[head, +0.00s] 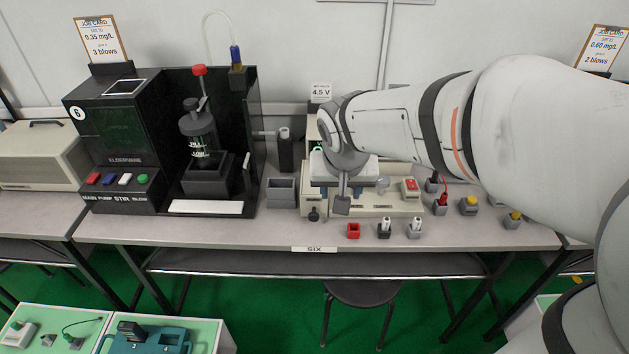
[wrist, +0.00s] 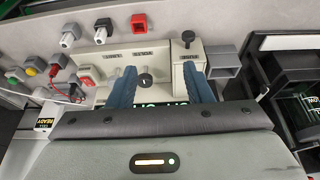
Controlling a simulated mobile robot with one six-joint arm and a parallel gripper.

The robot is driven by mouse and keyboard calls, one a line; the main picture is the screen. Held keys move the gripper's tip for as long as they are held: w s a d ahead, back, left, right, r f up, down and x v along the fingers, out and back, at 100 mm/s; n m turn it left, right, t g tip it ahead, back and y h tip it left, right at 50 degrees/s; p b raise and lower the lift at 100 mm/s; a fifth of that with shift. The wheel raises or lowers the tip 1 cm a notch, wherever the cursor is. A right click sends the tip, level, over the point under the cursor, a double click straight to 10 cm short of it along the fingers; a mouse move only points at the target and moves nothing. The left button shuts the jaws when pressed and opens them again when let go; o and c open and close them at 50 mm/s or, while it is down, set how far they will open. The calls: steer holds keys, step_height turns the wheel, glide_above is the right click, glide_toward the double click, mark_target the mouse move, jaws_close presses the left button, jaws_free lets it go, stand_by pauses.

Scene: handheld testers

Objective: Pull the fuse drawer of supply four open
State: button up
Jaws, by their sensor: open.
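A beige supply (head: 385,205) stands on the bench marked SIX, partly hidden by my arm in the head view. I see no mark four on it. It also shows upside down in the wrist view (wrist: 137,55), with a dark dial (wrist: 145,80). A narrow block beside the dial panel, seemingly the fuse drawer (wrist: 190,57), carries a black knob (wrist: 188,37); in the head view the knob (head: 313,214) is at the supply's front left. I cannot tell how far the drawer is out. My gripper (wrist: 158,78) is open and empty, its blue fingers over the supply, short of the knob.
A grey open box (head: 282,192) and black machine 6 (head: 160,140) stand left of the supply. A stool (head: 362,293) is below.

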steer(key=b, duration=0.4)
glide_toward(314, 215)
steer(key=f, duration=0.2)
steer(key=x, duration=0.5)
steer(key=b+x, duration=0.1)
steer(key=x, duration=0.1)
steer(key=shift+w+f, duration=0.1)
steer(key=shift+w, duration=0.35)
jaws_close()
